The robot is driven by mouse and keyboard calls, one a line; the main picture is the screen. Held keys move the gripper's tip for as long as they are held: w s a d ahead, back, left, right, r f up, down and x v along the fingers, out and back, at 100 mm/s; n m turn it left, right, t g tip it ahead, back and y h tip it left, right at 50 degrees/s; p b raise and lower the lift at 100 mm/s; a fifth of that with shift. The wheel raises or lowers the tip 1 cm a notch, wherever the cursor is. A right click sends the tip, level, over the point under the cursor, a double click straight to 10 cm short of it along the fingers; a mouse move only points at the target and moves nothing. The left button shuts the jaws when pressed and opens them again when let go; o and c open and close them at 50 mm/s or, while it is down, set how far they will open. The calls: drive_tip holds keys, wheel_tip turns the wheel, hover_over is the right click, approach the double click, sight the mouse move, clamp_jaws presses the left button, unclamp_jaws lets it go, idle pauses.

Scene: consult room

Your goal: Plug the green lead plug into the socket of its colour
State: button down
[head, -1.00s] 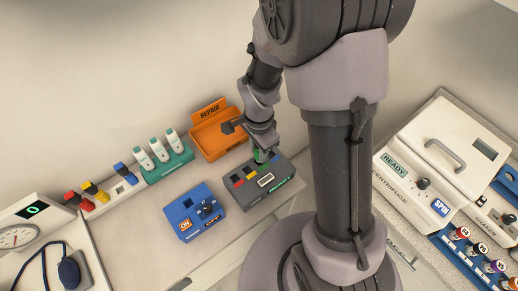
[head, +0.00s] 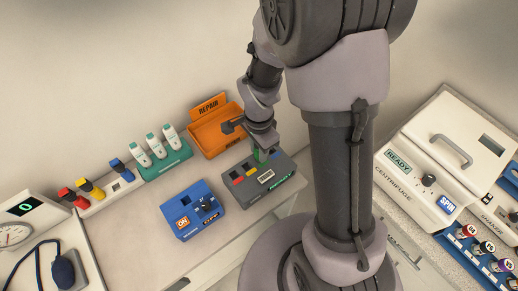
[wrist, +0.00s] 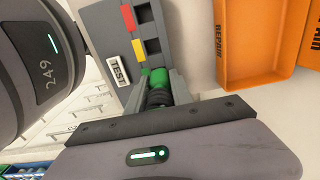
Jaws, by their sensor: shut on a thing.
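My gripper (wrist: 160,85) is shut on the green lead plug (wrist: 156,77), which has a green end and a dark ribbed body. In the head view, my gripper (head: 262,146) is at the far edge of the grey test box (head: 238,193), with the green plug (head: 260,155) below it. In the wrist view, the grey box (wrist: 96,14) has a red marker (wrist: 127,18) and a yellow marker (wrist: 132,50) beside dark sockets. The plug's green end is at the box's row of sockets. The green socket is hidden or merges with the plug; I cannot tell how deep it sits.
A blue ON/OFF box (head: 184,226) stands left of the test box. An orange repair tray (head: 208,138) is behind it, close to my wrist. A teal rack (head: 168,163) and a holder with red, yellow and blue plugs (head: 98,205) stand further left.

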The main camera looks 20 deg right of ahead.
drive_tip(key=shift+f+b, duration=0.3)
drive_tip(key=c, duration=1.1)
unclamp_jaws()
drive_tip(key=shift+o, duration=0.2)
wheel_tip(320, 180, up, 18)
drive_tip(key=p, duration=0.5)
drive_tip(key=shift+f, duration=0.25)
